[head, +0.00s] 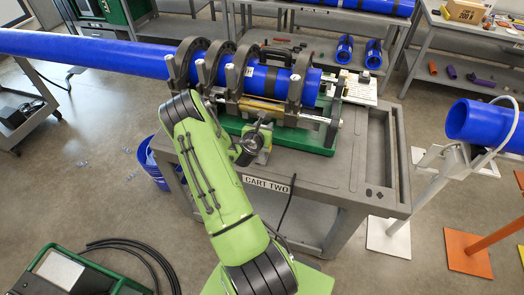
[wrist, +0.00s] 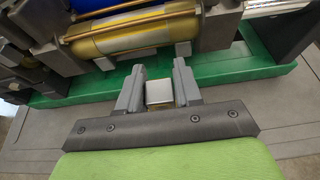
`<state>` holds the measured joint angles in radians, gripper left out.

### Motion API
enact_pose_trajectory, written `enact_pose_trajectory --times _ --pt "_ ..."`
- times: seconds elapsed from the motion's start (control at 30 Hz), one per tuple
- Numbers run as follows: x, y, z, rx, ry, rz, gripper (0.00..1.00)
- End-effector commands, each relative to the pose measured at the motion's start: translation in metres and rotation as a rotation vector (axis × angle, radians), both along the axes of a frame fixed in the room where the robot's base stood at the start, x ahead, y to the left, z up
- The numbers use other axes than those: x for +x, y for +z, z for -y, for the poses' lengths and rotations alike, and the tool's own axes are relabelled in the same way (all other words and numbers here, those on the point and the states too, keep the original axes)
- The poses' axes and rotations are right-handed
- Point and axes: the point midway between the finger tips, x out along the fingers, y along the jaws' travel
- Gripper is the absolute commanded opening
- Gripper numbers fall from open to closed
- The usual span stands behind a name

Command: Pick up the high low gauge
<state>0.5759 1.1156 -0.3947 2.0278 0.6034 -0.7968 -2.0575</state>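In the wrist view my gripper (wrist: 159,72) has its two grey fingers partly apart. A small pale metallic block with a yellowish edge (wrist: 160,93) fills the gap between them, close to the palm, and seems to touch both fingers. It looks like the high low gauge, though only its top end shows. In the head view my green arm reaches over the front of the cart (head: 350,193), and my gripper (head: 262,128) is beside the green base of the fusion machine. The gauge cannot be made out there.
The fusion machine's green base (wrist: 235,68) and a yellow cylinder (wrist: 120,40) are just beyond my fingers. Dark clamps (head: 300,78) hold a long blue pipe (head: 100,50). The cart top is bare at right. A blue bucket (head: 152,165) stands left of the cart.

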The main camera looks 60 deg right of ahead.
Motion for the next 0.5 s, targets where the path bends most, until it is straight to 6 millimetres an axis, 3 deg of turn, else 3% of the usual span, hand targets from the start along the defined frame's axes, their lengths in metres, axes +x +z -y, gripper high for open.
enact_pose_trajectory --times 0.03,0.2,0.5 --pt "0.0001 -0.0003 0.0000 0.000 0.000 0.000 0.25" --pt "0.0002 -0.0010 -0.0003 0.002 0.000 0.001 0.00" --pt "0.0000 -0.0007 -0.0003 0.002 -0.001 -0.001 0.00"
